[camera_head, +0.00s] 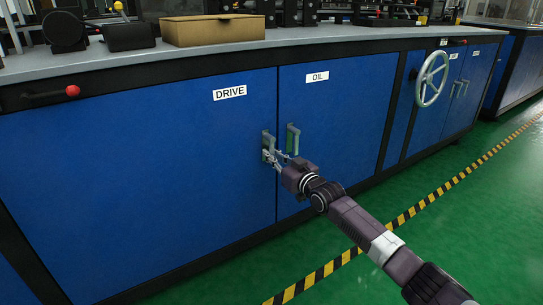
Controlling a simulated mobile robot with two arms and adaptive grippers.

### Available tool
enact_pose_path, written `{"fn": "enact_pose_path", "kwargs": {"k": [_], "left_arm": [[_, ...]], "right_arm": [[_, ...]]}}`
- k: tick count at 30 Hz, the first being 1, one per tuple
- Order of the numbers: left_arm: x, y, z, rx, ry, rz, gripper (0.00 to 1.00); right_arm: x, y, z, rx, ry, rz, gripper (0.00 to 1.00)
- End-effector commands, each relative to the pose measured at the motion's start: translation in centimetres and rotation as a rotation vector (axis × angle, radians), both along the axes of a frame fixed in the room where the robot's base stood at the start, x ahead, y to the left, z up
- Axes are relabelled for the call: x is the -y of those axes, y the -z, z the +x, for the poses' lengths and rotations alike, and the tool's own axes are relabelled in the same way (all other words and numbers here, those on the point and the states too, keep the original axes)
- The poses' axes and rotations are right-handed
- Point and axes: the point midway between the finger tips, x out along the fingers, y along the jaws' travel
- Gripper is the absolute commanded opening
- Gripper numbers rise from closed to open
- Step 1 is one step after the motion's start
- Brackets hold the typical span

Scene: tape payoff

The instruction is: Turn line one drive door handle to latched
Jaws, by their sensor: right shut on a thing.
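The drive door (140,165) is a blue cabinet door with a white DRIVE label (229,92). It looks flush with the cabinet front. Its handle (267,141) is a small grey metal handle near the door's right edge. My right gripper (275,157) is at this handle and shut on it, with the fingers covering its lower part. How far the handle is turned is hard to tell at this size. My left gripper is not in view.
The oil door (345,115), with its own grey handle (292,139), is just to the right, close to my gripper. A handwheel (431,79) sticks out further right. A cardboard box (212,30) stands on the worktop. Green floor with a striped line (400,218) is clear.

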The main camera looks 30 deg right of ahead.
Motion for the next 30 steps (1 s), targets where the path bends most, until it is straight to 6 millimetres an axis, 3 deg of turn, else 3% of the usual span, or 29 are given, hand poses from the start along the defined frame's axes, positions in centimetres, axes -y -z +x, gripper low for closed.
{"fn": "enact_pose_path", "kwargs": {"k": [5,6,11,22,30], "left_arm": [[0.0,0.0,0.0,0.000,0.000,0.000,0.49],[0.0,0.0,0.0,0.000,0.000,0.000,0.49],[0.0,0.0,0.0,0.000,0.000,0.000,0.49],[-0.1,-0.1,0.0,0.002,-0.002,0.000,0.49],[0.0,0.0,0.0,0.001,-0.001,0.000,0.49]], "right_arm": [[0.1,0.1,0.0,-0.001,0.001,-0.009,0.00],[0.1,0.1,0.0,-0.001,0.001,-0.009,0.11],[0.1,0.1,0.0,-0.001,0.001,-0.007,0.29],[0.1,0.1,-0.4,-0.001,0.001,-0.003,0.29],[0.3,0.3,-3.9,-0.003,-0.001,-0.003,0.29]]}}
